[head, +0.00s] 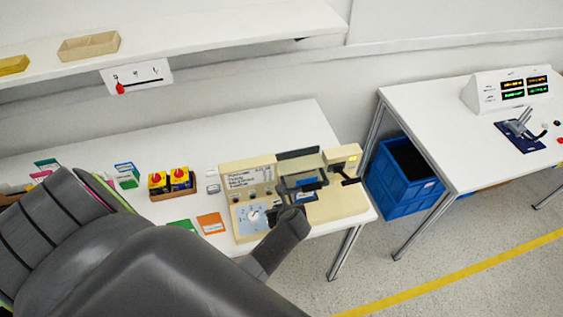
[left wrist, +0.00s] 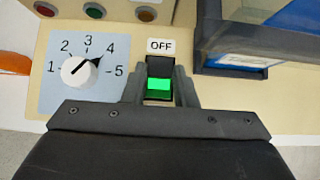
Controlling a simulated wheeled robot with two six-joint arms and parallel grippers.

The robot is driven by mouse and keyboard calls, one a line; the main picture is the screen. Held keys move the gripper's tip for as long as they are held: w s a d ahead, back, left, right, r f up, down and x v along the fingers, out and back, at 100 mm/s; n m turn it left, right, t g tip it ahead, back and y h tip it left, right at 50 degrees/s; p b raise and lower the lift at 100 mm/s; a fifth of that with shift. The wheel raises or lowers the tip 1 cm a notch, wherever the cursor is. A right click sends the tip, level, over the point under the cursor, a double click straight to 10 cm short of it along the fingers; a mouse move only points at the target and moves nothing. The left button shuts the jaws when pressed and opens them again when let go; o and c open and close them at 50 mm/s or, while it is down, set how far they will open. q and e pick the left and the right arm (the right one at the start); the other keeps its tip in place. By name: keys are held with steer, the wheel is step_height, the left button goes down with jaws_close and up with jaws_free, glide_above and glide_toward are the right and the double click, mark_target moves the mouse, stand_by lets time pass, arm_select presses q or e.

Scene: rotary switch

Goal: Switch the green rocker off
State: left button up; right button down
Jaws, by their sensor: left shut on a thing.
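The green rocker (left wrist: 159,86) sits in a black housing on the cream panel, below a white OFF label (left wrist: 160,46). Its lower part shows bright green and its upper part is black. In the left wrist view my left gripper (left wrist: 160,97) has one finger on each side of the rocker, shut on it. In the head view my left gripper (head: 290,213) is at the front of the cream device (head: 344,203) and hides the rocker. My right gripper is in neither view.
A white rotary knob (left wrist: 80,71) on a blue 1–5 scale is left of the rocker, pointing near 4. A blue-fronted box (left wrist: 262,52) juts out at the right. Two yellow boxes with red buttons (head: 179,179) stand left of the device.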

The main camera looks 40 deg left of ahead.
arm_select(q)
steer(key=shift+w+a+r+g+h, duration=0.1)
steer(key=shift+w+a+g+h, duration=0.05)
steer(key=shift+g+h, duration=0.3)
steer(key=shift+w+a+r+g+h, duration=0.15)
steer(key=shift+g+h, duration=0.2)
steer(key=shift+h, duration=0.2)
steer(key=shift+f, duration=0.1)
steer(key=o, duration=1)
